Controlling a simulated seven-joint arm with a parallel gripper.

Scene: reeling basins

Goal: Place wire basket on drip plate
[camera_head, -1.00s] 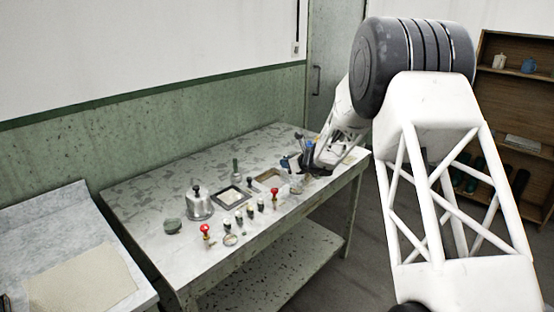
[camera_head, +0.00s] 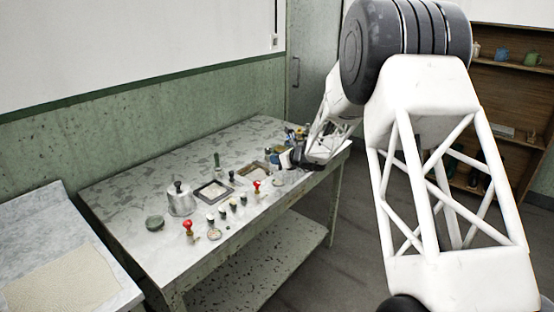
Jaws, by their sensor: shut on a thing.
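My gripper (camera_head: 297,158) is low over the right end of the speckled table (camera_head: 130,180), near its front edge. It is small, dark and partly hidden by my own arm. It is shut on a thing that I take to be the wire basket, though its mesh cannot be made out. I cannot tell for sure which thing is the drip plate. A small pale round dish (camera_head: 278,179) lies just left of and in front of the gripper.
Small items crowd behind the gripper. The back left of the tabletop is clear. A shelf (camera_head: 505,95) stands at right.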

